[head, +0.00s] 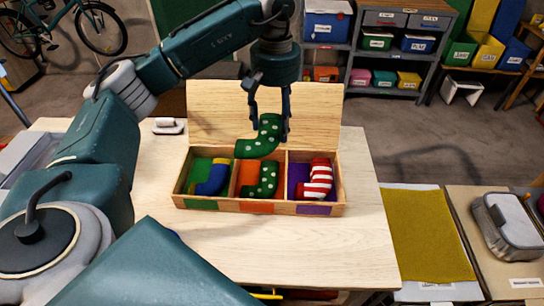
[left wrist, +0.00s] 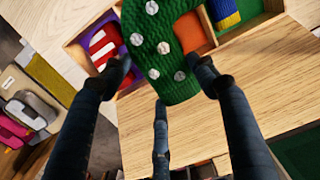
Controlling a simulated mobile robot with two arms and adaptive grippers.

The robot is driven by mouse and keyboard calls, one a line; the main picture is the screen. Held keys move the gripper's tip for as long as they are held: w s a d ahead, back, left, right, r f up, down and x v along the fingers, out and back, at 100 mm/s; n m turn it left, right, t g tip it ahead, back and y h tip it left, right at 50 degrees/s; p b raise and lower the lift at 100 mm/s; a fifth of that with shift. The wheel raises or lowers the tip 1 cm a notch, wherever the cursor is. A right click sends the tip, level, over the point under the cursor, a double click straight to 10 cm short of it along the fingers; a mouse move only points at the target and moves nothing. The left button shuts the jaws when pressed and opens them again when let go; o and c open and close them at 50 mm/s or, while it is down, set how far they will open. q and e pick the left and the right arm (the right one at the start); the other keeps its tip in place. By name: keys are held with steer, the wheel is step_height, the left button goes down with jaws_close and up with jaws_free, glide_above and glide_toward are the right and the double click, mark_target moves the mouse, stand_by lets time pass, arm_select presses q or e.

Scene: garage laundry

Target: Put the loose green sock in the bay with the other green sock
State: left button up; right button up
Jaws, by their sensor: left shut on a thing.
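My left gripper (head: 271,128) is shut on the loose green sock with white dots (head: 262,139), which also shows large in the left wrist view (left wrist: 165,45). It holds the sock above the back of the wooden box (head: 228,205), over the middle part. The box has three bays. The orange middle bay (head: 247,175) holds the other green dotted sock (head: 264,181). The green left bay (head: 200,166) holds a blue and yellow sock (head: 212,180). The purple right bay (head: 297,172) holds a red and white striped sock (head: 317,180). My right gripper is not in view.
The box stands on a pale wooden table (head: 300,250), with an upright wooden panel (head: 210,120) behind it. A small white object (head: 167,126) lies at the back left. The table's front is clear. A mustard mat (head: 428,235) and a grey container (head: 504,225) are to the right.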

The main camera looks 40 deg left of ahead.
arm_select(q)
step_height(320, 180, down, 12)
steer(key=shift+p, duration=1.2)
steer(key=shift+f, duration=0.15)
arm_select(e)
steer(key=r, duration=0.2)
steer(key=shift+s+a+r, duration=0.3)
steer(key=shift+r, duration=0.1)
arm_select(q)
steer(key=shift+f+b, duration=0.6)
steer(key=shift+b, duration=0.05)
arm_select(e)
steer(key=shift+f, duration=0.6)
arm_select(q)
steer(key=o, duration=1.1)
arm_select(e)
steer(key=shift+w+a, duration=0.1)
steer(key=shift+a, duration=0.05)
